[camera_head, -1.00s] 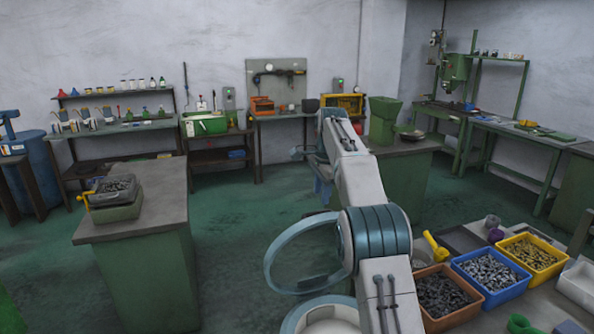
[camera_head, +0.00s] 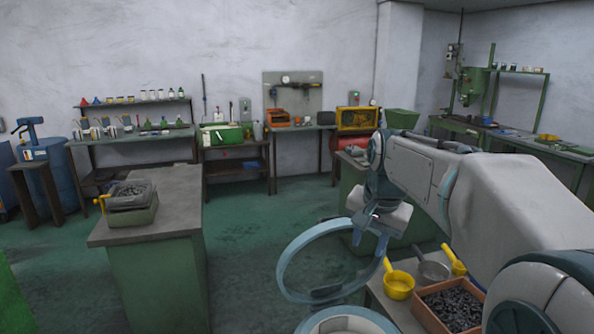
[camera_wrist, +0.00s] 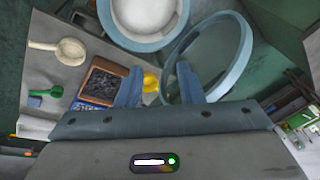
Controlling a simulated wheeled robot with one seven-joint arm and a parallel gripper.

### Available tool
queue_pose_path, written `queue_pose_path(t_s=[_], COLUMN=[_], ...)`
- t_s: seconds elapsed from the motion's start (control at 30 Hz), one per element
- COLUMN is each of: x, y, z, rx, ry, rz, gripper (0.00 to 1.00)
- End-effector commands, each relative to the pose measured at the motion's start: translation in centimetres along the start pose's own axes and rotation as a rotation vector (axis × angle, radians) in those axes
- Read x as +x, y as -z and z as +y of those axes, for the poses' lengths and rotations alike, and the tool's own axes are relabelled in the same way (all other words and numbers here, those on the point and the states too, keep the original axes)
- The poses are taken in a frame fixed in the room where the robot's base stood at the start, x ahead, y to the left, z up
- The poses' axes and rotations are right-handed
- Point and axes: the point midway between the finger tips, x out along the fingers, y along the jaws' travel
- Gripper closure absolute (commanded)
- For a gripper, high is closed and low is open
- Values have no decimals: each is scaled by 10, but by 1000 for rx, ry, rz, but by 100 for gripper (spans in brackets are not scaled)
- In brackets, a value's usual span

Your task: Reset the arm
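My arm (camera_head: 510,205) is bent across the right side of the head view. My gripper (camera_head: 370,240) hangs down at its left end, above the floor and left of the table with bins. In the wrist view the two blue fingers of my gripper (camera_wrist: 160,88) stand apart with nothing between them. My arm hides most of the bin table in the head view.
A bin of dark parts (camera_head: 452,308) and yellow scoops (camera_head: 398,284) lie close below my arm. A green workbench (camera_head: 150,235) with a parts tray (camera_head: 132,203) stands left. Green floor (camera_head: 245,240) between is clear.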

Motion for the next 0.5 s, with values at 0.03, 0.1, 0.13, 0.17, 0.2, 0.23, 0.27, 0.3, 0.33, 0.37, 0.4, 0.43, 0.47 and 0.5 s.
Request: queue_pose_path(t_s=[0.03,0.1,0.13,0.17,0.2,0.23,0.27,0.3,0.33,0.37,0.4,0.43,0.47,0.5], x=[2,4,6,7,10,12,15,18,21,24,28,32,36,41], y=[-15,-33,-41,-50,-61,-69,-77,-88,-97,-105,-117,-125,-134,-145], z=[10,22,28,33,40,46,51,59,64,70,77,82,88,95], rx=[-33,-86,-109,-131,-161,-184,-207,-238,-260,-284,-315,-338,-360,-390], ry=[1,1,0,0,-1,-2,-2,-4,-4,-5,-7,-8,-10,-12], rz=[5,13,15,19,23,25,28,32,35,39,42,45,48,51], gripper=[66,66,66,66,66,66,66,66,66,66,66,66,66,66])
